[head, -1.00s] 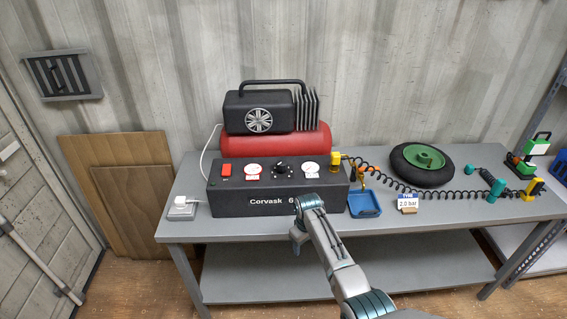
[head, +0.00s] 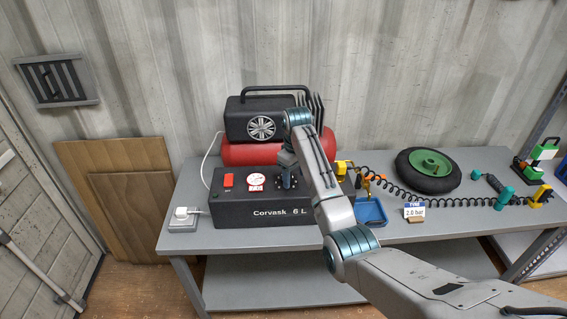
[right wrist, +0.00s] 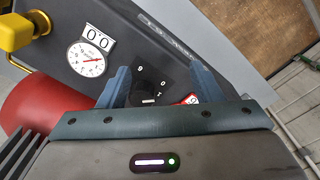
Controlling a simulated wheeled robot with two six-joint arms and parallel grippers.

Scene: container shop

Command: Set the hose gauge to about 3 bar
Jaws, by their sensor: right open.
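The black control box (head: 235,211) marked Corvask 6 L stands on the bench. Its round black knob (right wrist: 147,90) shows between my right gripper's fingers in the right wrist view, with a white pointer and small numbers around it. My right gripper (right wrist: 159,76) is open with a finger on each side of the knob; in the head view the gripper (head: 287,180) hides most of it. A white dial gauge (right wrist: 87,58) with a small number plate reading 0 0 is clear in the right wrist view; my arm hides it in the head view. My left gripper is not in view.
Another gauge (head: 254,178) and a red switch (head: 228,181) sit left of the knob. The red tank (head: 240,154) is behind. A yellow fitting (right wrist: 16,32) leads to a coiled hose. The blue tray (head: 370,211), 2.0 bar card (head: 414,211) and wheel (head: 405,180) are right.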

